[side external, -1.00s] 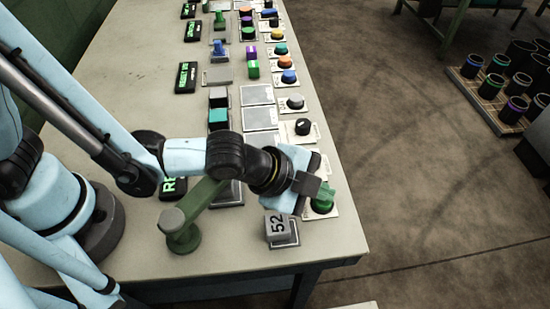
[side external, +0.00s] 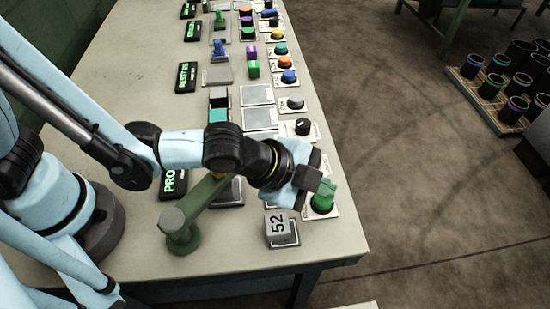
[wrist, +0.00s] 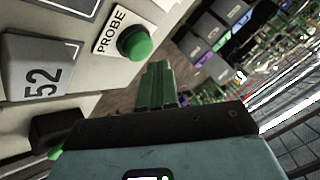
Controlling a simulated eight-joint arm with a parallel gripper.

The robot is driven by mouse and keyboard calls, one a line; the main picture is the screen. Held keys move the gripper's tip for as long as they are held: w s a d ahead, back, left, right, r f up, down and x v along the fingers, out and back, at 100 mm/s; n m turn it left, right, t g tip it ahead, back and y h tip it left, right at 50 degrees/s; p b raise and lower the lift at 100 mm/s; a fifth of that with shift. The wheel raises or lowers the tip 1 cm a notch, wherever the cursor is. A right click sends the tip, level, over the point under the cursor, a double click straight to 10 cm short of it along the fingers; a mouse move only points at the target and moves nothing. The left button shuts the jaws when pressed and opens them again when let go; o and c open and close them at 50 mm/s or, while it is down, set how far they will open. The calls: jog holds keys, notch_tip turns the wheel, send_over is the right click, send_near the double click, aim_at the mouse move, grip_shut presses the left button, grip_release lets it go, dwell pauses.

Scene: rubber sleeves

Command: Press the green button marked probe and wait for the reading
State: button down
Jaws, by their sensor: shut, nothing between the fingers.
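The green button (wrist: 137,44) sits on a white plate lettered PROBE in the wrist view. In the side view the green button (side external: 322,206) is at the near end of the row, by the table's right edge. My gripper (wrist: 159,70) has green fingers that are shut and empty. In the wrist view the fingertips show a little below and right of the button, apart from it. In the side view my gripper (side external: 328,187) overlaps the button, so the gap is unclear. A black display (side external: 173,183) shows green letters PRO; the rest is hidden behind my arm.
A grey block marked 52 (side external: 277,226) stands left of the button; it also shows in the wrist view (wrist: 42,68). A green post with an arm (side external: 180,232) stands under my arm. Several other buttons and knobs line the table (side external: 125,95).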

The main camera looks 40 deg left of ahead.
aim_at(319, 200)
jog(key=shift+r, duration=2.5)
jog(key=a+r+n+y, duration=0.2)
jog(key=a+n, duration=0.6)
jog(key=a, duration=0.7)
jog(key=s+a+r+n+y, duration=0.1)
jog(key=a+r+n+y, duration=0.2)
jog(key=a+n, duration=0.5)
jog(key=a, duration=0.7)
jog(key=shift+a+n+y, duration=0.25)
jog(key=shift+n+y, duration=0.15)
